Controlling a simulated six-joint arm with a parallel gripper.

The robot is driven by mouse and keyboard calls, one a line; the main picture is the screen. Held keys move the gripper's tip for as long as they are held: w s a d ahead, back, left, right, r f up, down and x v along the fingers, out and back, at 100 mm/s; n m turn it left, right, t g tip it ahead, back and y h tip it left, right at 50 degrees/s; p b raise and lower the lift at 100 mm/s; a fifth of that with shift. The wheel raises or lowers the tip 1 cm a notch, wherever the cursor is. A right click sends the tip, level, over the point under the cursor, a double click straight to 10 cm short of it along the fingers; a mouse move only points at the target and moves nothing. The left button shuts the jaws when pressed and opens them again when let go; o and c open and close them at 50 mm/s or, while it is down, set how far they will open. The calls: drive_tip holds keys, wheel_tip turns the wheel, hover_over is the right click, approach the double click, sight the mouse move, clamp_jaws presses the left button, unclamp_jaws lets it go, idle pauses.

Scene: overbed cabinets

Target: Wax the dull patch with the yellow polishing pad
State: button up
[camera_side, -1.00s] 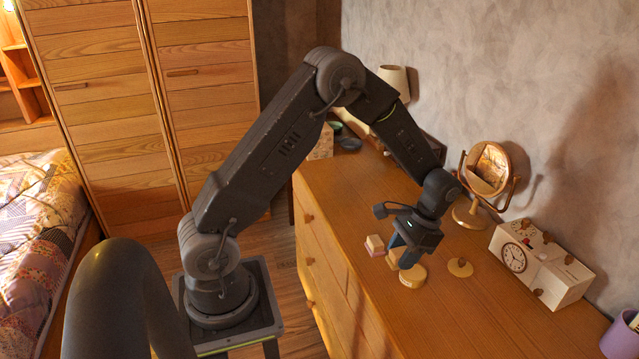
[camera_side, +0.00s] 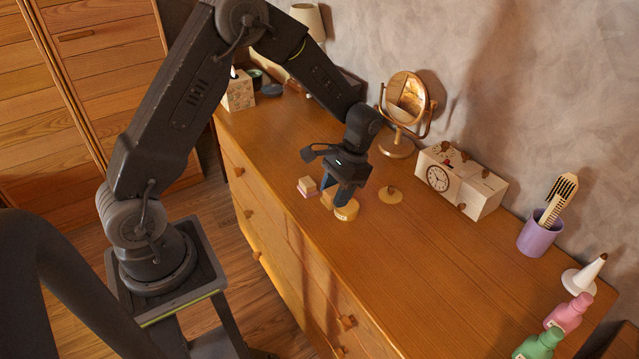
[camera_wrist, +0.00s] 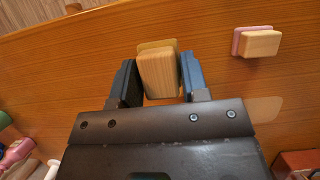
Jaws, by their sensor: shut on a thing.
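My gripper (camera_wrist: 159,80) is shut on a pale wooden block (camera_wrist: 159,75) low over the dresser. Yellow material, apparently the polishing pad (camera_wrist: 156,45), shows under and beyond the block. In the side view my gripper (camera_side: 339,200) points down, and a finger partly hides the block and the yellowish rounded piece (camera_side: 347,211). Whether it touches the wood is unclear. A pale patch (camera_wrist: 263,108), perhaps the dull patch, lies to the right in the wrist view. A second wooden block with a pink pad (camera_wrist: 257,42) sits apart; it also shows in the side view (camera_side: 307,186).
A round mirror (camera_side: 407,100), a clock box (camera_side: 462,180) and a purple cup (camera_side: 540,235) stand along the wall. A tissue box (camera_side: 238,92) stands far left, bottles (camera_side: 570,312) near right.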

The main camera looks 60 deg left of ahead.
sight(348, 205)
drive_tip(key=w+r, duration=0.1)
drive_tip(key=w, duration=0.2)
drive_tip(key=w+r, duration=0.1)
drive_tip(key=shift+w+a+r, duration=0.2)
drive_tip(key=shift+a+r, duration=0.1)
drive_tip(key=shift+a, duration=0.1)
drive_tip(key=shift+f, duration=2.9)
drive_tip(key=shift+f, duration=0.6)
drive_tip(key=shift+r, duration=3.6)
drive_tip(key=shift+f, duration=0.1)
